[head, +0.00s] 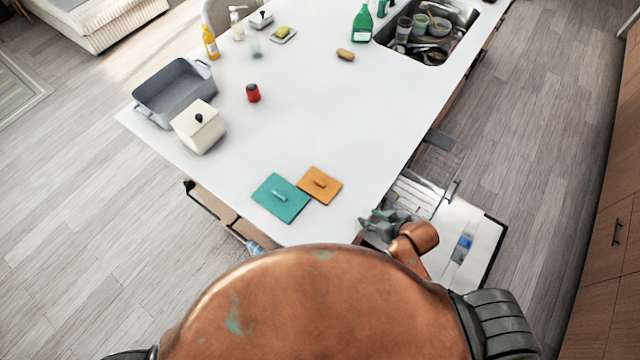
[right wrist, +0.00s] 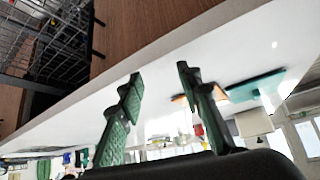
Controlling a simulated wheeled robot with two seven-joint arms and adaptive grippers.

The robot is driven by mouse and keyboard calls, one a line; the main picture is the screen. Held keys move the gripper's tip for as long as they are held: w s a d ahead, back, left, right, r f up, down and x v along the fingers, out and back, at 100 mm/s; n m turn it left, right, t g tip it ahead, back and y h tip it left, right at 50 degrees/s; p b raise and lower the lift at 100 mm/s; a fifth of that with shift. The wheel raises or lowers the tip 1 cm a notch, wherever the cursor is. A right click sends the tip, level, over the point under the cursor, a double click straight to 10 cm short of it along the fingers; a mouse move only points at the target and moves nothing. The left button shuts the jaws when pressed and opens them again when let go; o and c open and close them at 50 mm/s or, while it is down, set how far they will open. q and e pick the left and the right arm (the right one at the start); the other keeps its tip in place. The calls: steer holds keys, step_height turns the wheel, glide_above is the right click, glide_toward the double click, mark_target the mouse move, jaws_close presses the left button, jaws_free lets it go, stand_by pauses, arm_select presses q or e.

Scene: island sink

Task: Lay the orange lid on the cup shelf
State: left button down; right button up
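The orange lid (head: 319,185) lies flat on the white island top near its front right edge. It has a small bar handle on top. In the right wrist view the orange lid (right wrist: 180,99) shows partly behind a finger. My right gripper (head: 372,222) is just off the counter's right edge, right of and in front of the lid, apart from it. In the right wrist view my right gripper (right wrist: 160,72) has its two fingers spread with nothing between them. The cup shelf may be the pulled-out dishwasher rack (head: 438,160); I cannot tell. My left gripper is not in view.
A teal lid (head: 281,198) lies just left of the orange one. The open dishwasher door (head: 483,238) lies right of the counter. The middle of the counter is clear.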

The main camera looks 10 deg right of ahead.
mark_target(316, 180)
steer(key=w+a+n+y, duration=0.1)
steer(key=w+a, duration=0.1)
steer(key=w+a+n+y, duration=0.1)
steer(key=w+a, duration=0.2)
steer(key=w+a+r+n+t+y, duration=0.1)
steer(key=w+a+y, duration=0.1)
steer(key=a, duration=0.1)
steer(key=shift+w+a, duration=0.15)
steer(key=shift+w, duration=0.2)
steer(key=w, duration=0.1)
steer(key=w+n+y, duration=0.1)
steer(key=w+a+r+t+y, duration=0.1)
steer(key=shift+w+a, duration=0.1)
steer(key=shift+w, duration=0.55)
steer(key=x, duration=0.2)
steer(key=p+x, duration=0.1)
steer(key=x, duration=0.3)
steer(key=shift+w+a+r+p, duration=0.15)
steer(key=shift+w+a+p, duration=0.15)
steer(key=shift+a+p, duration=0.1)
steer(key=shift+w+a+f, duration=0.25)
steer(key=shift+w, duration=0.05)
jaws_close()
